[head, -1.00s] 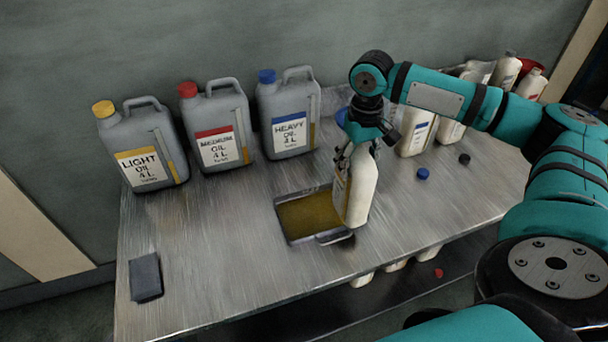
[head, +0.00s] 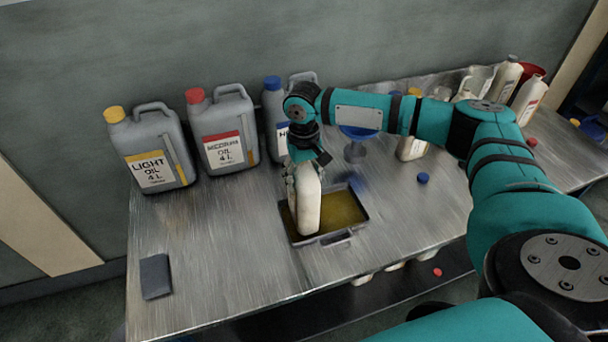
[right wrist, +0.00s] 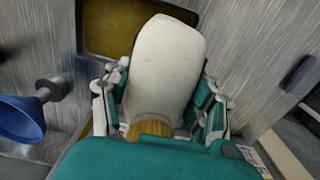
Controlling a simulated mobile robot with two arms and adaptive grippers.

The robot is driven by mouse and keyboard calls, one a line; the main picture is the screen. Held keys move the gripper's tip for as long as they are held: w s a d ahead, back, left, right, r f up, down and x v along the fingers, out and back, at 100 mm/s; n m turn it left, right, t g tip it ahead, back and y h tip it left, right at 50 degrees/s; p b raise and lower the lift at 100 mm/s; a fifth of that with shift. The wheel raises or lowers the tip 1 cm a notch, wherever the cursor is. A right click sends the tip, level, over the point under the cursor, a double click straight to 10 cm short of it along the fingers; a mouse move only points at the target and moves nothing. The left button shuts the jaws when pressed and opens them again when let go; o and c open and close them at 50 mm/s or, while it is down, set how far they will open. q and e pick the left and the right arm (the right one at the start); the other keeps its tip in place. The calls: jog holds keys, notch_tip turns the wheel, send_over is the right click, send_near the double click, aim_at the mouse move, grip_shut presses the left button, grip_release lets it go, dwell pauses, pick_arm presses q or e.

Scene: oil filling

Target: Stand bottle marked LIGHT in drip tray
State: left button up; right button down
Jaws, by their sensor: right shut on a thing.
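My right gripper (head: 303,180) is shut on a cream bottle (head: 308,208). The bottle is close to upright, slightly tilted, at the left part of the drip tray (head: 346,238). I cannot tell whether its base touches the tray. The bottle's marking is not readable from here. The right wrist view shows the cream bottle (right wrist: 165,65) between the fingers of my right gripper (right wrist: 160,90), with part of the oil-filled drip tray (right wrist: 97,55) beyond it. My left gripper is not in view.
Grey jugs marked LIGHT (head: 152,155) and MEDIUM (head: 222,135) stand at the back, beside a partly hidden third jug with a blue cap (head: 272,84). A blue funnel (head: 358,132) stands behind the tray. A dark block (head: 155,276) lies front left. Bare metal surrounds the tray.

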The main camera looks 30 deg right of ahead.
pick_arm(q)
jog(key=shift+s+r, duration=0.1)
pick_arm(e)
jog(key=shift+w+f, duration=0.1)
jog(key=shift+f, duration=0.15)
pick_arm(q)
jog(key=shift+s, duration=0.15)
pick_arm(e)
jog(key=shift+c, duration=2)
grip_release()
pick_arm(q)
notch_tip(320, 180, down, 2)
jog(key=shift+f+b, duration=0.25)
jog(key=shift+b, duration=1)
pick_arm(e)
notch_tip(320, 180, up, 12)
